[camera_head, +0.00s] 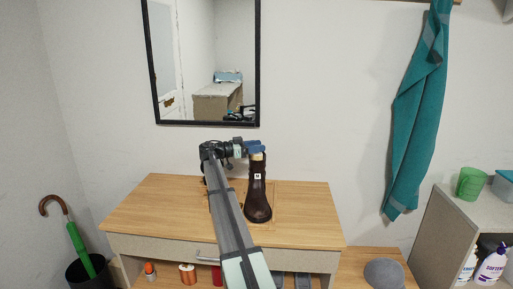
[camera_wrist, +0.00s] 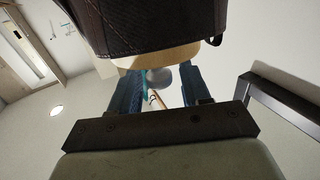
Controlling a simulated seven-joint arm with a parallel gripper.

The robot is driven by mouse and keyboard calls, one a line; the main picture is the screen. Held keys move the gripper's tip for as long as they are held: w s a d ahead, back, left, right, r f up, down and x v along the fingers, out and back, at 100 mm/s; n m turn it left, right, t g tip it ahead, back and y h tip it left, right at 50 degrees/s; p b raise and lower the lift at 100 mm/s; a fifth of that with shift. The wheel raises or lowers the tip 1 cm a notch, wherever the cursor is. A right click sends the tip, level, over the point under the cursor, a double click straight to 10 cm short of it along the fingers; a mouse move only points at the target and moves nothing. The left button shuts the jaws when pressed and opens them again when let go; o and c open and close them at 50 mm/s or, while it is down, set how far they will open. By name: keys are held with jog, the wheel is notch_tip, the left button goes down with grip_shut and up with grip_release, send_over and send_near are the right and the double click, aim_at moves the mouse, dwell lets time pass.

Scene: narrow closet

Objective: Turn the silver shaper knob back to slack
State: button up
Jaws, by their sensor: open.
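A dark brown boot (camera_head: 258,196) stands upright on the wooden dresser top (camera_head: 165,205), with a small white tag on its shaft. A pale tan shaper block (camera_head: 257,156) fills its top opening. In the wrist view the boot's dark shaft (camera_wrist: 150,22) and the tan block (camera_wrist: 170,55) fill the top. A grey-silver knob (camera_wrist: 159,77) shows below the block, between my blue fingers. My gripper (camera_wrist: 160,80) is open, with one finger on each side of the knob; contact cannot be told. In the head view my gripper (camera_head: 255,147) is at the boot's top, hiding the knob.
A black-framed mirror (camera_head: 207,124) hangs behind the dresser. An open shelf below holds spools and other items. A teal towel (camera_head: 412,115) hangs at right, beside a shelf unit with a green cup (camera_head: 470,184). A green umbrella (camera_head: 76,240) stands at left. The dresser's left side is clear.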

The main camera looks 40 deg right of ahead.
jog(key=shift+d, duration=0.1)
jog(key=shift+c, duration=0.4)
grip_shut()
jog(key=shift+s+n+t, duration=0.1)
jog(key=shift+n+t, duration=0.2)
jog(key=shift+t, duration=0.2)
jog(key=shift+s+n+t+h, duration=0.1)
jog(key=shift+n+t+h, duration=0.2)
jog(key=shift+t+h, duration=0.1)
jog(key=n+t, duration=0.3)
jog(key=t, duration=0.2)
jog(key=shift+s+h, duration=0.1)
jog(key=shift+h, duration=0.2)
jog(key=n+t+y, duration=0.1)
jog(key=n+t, duration=0.3)
jog(key=t, duration=0.2)
jog(key=shift+w+n+t+y, duration=0.25)
jog(key=shift+n+t+y, duration=0.45)
jog(key=shift+n+t, duration=0.65)
jog(key=shift+t, duration=0.45)
